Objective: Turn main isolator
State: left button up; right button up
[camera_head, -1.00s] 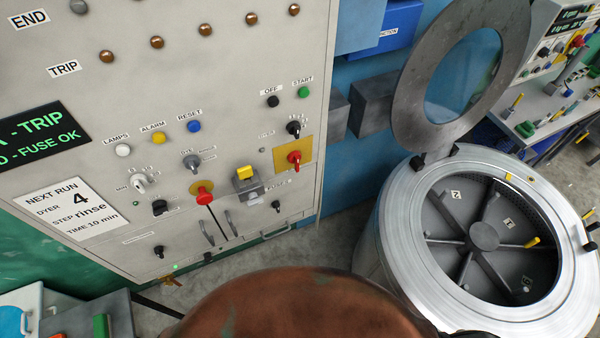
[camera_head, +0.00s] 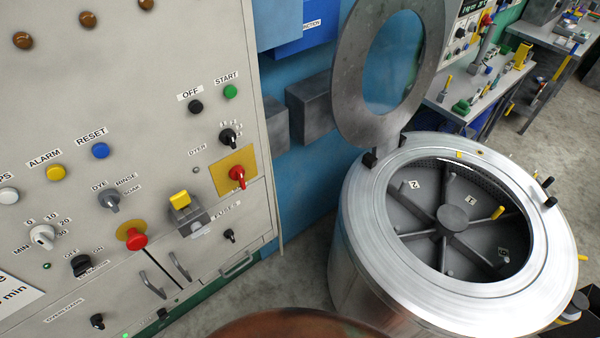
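The likely main isolator is a red rotary handle (camera_head: 237,174) on a yellow plate (camera_head: 222,166), at the right side of the grey control panel (camera_head: 110,150). The handle's tip points down and to the right. Any label naming it as the isolator is not readable. A separate red mushroom-shaped button (camera_head: 136,240) on a yellow disc sits lower left of it. Neither of my grippers shows in the head view, so nothing touches the handle.
An open metal drum (camera_head: 360,250) with its round lid raised stands to the right. Black, green, yellow and blue buttons, dark knobs and small drawer handles surround the red handle. A brown rounded surface (camera_head: 295,325) covers the bottom edge. Floor (camera_head: 290,270) between panel and drum is clear.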

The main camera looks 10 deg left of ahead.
aim_at(238, 172)
jog(key=z, duration=0.55)
jog(key=k, duration=0.7)
jog(key=u, duration=1.6)
